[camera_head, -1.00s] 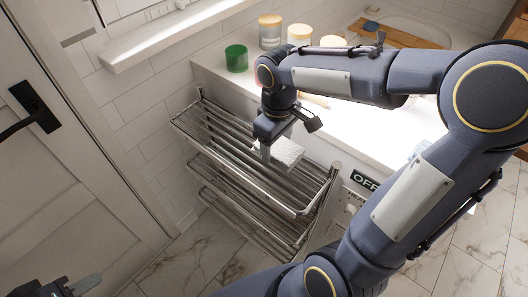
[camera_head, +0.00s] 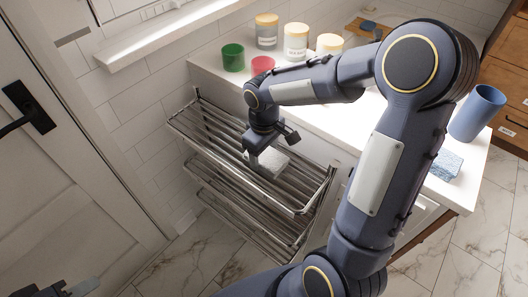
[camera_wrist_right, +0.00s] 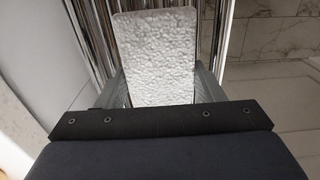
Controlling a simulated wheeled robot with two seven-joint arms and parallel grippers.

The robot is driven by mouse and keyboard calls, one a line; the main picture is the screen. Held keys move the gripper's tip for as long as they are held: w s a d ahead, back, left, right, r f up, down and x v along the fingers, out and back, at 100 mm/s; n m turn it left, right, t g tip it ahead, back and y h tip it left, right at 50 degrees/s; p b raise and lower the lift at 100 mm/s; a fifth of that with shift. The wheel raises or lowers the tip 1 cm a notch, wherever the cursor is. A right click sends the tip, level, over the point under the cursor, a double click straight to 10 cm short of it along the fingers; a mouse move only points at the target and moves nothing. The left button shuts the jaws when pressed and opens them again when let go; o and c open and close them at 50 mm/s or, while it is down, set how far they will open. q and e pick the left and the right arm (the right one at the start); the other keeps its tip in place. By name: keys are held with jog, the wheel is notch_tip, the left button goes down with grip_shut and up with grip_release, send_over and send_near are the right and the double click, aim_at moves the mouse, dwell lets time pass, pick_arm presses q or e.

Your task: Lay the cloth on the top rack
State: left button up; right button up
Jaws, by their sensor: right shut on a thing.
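The cloth (camera_head: 272,164) is a small white, bumpy, rectangular piece. My right gripper (camera_head: 257,158) is shut on it, over the top rack (camera_head: 215,138) of a tiered chrome rack. In the right wrist view the cloth (camera_wrist_right: 156,58) stands out between the fingers (camera_wrist_right: 155,86), with the chrome bars behind it. The cloth looks close to the top bars; I cannot tell whether it touches them. My left gripper (camera_head: 68,290) is partly in view at the bottom left edge, away from the rack; its opening is not clear.
A white counter (camera_head: 345,122) beside the rack carries a green cup (camera_head: 233,58), a red cup (camera_head: 262,65), several lidded jars (camera_head: 296,41), a blue tumbler (camera_head: 477,112) and a blue sponge-like block (camera_head: 446,165). A door (camera_head: 60,150) stands at the left. Marble floor (camera_head: 190,262) lies below.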

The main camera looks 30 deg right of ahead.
aim_at(264, 154)
jog(key=o, duration=1)
jog(key=shift+f, duration=0.1)
jog(key=shift+c, duration=0.2)
jog(key=shift+r, duration=0.3)
notch_tip(264, 154, up, 11)
jog(key=p, duration=0.2)
jog(key=s+a+m+t+y, duration=0.2)
jog(key=s+m, duration=0.1)
jog(key=s, duration=0.5)
jog(key=s+a+m+t+y, duration=0.1)
jog(key=s+m+t, duration=0.2)
jog(key=s, duration=0.6)
jog(key=shift+s+a+f+t+y, duration=0.2)
jog(key=shift+s+a+t+y, duration=0.1)
jog(key=shift+a+y, duration=0.1)
